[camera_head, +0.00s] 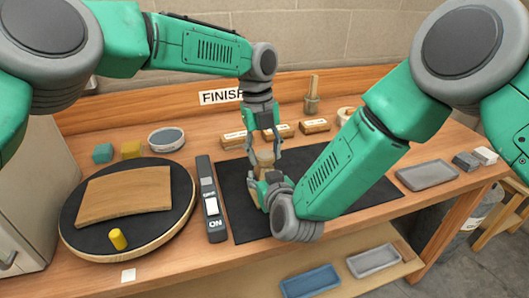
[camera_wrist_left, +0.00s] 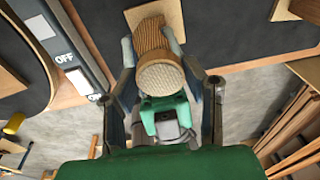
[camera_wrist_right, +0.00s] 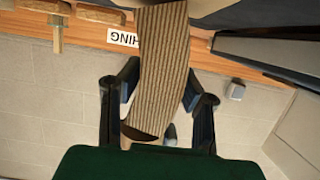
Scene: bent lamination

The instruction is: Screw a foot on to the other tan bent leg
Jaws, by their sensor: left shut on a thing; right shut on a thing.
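The tan bent leg (camera_wrist_right: 163,65) stands between the fingers of my right gripper (camera_wrist_right: 160,92) in the right wrist view. Its long sides are finely striped, and one end has a dark edge. In the head view the leg (camera_head: 265,158) is small and partly hidden by my grippers over the black mat.
The black mat (camera_head: 238,215) lies under my grippers. To its left are a grey switch unit (camera_head: 211,205) and a round turntable (camera_head: 72,235) bearing a curved wooden panel (camera_head: 125,194) and a yellow peg (camera_head: 118,239). Wooden blocks (camera_head: 314,126) stand behind; a grey tray (camera_head: 426,175) lies right.

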